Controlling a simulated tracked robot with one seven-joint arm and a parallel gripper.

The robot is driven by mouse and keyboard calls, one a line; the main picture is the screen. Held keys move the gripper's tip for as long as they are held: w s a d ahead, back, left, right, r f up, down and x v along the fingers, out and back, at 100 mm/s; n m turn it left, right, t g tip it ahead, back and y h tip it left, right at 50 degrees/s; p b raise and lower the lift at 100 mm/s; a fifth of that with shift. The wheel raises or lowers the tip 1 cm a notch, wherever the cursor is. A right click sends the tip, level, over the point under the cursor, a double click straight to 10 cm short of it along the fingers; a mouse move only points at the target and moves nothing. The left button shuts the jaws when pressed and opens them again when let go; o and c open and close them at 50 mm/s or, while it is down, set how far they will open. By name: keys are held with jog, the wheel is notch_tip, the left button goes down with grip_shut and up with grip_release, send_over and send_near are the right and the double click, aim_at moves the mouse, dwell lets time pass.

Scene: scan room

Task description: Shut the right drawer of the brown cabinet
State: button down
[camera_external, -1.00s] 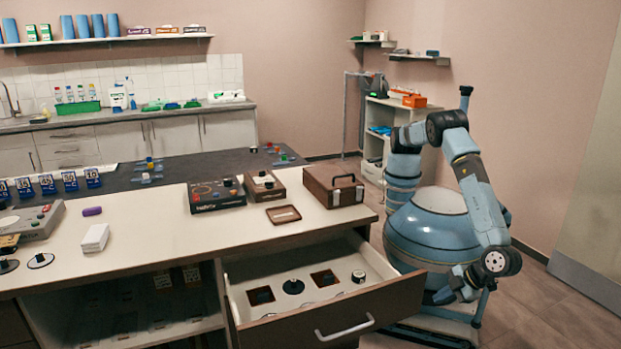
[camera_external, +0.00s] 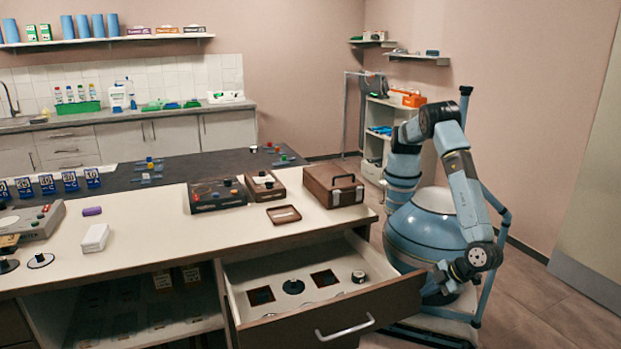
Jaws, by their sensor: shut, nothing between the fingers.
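The brown cabinet (camera_external: 222,305) stands under the white worktop. Its right drawer (camera_external: 388,300) is pulled well out, with a pale handle (camera_external: 345,328) on its brown front. Inside lie several small items, among them a black round piece (camera_external: 293,287) and dark square pieces. My gripper (camera_external: 436,274) is shut and empty. It is just right of the drawer's right front corner, at about the height of the drawer's top edge. I cannot tell whether it touches the drawer.
A brown case (camera_external: 334,185), dark boxes and a small brown tray (camera_external: 284,214) sit on the worktop (camera_external: 140,240) above the drawer. An open shelf space (camera_external: 150,315) is left of the drawer. Free floor (camera_external: 540,300) lies to the right of my base.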

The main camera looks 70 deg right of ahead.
jog(key=w+d, duration=2)
